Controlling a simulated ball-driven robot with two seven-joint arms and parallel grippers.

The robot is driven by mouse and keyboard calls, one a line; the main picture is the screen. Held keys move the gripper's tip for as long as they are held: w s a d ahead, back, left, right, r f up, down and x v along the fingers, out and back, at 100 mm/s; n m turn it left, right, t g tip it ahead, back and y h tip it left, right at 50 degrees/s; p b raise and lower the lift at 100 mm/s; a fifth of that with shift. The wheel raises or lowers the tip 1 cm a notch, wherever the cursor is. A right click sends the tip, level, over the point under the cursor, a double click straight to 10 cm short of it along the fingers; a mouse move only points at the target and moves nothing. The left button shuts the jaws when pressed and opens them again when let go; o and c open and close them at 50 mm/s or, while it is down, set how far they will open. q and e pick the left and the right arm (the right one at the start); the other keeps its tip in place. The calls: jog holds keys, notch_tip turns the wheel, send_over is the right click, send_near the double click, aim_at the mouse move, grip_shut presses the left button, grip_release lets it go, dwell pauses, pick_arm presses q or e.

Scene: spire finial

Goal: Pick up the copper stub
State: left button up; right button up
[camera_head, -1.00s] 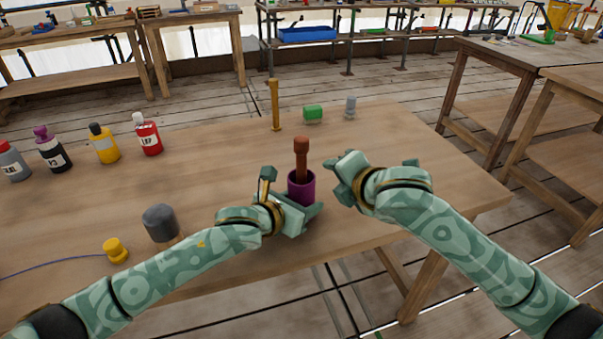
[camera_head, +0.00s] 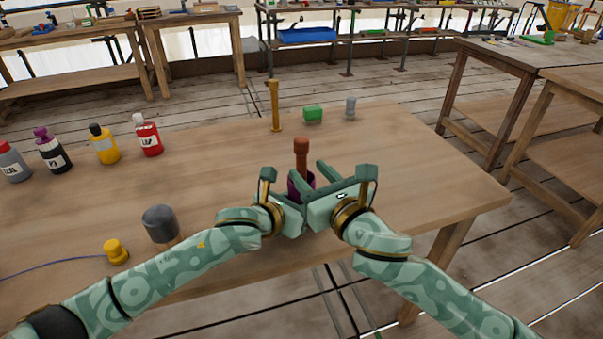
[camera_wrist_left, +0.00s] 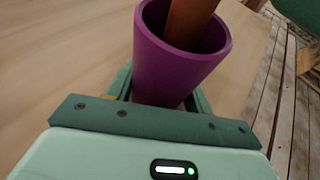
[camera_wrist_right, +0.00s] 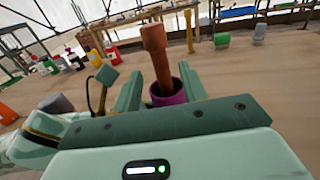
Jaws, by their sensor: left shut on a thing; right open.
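The copper stub (camera_head: 301,155) is a brown-orange rod with a thicker head. It stands in a purple cup (camera_head: 308,179), with its upper part sticking out above the rim. The left wrist view shows the cup (camera_wrist_left: 170,65) between the fingers of my left gripper (camera_wrist_left: 158,92), which is shut on it; the stub (camera_wrist_left: 190,20) leans to one side inside. My right gripper (camera_head: 318,190) is open, just right of the cup. In the right wrist view the stub (camera_wrist_right: 157,60) shows between and beyond its fingers, not gripped. The stub's lower end is hidden in the cup.
Several bottles, including a red one (camera_head: 149,138), stand at left. A dark-topped cylinder (camera_head: 160,224) and a yellow spool (camera_head: 116,251) sit near the front edge. The table's right part is clear.

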aim_at(304, 164)
jog(key=x, duration=0.4)
jog(key=shift+w+a, duration=0.1)
jog(key=shift+w, duration=0.3)
grip_shut()
jog(key=shift+r, duration=0.15)
notch_tip(304, 164, up, 10)
jog(key=shift+f, duration=0.1)
pick_arm(q)
jog(key=o, duration=1.1)
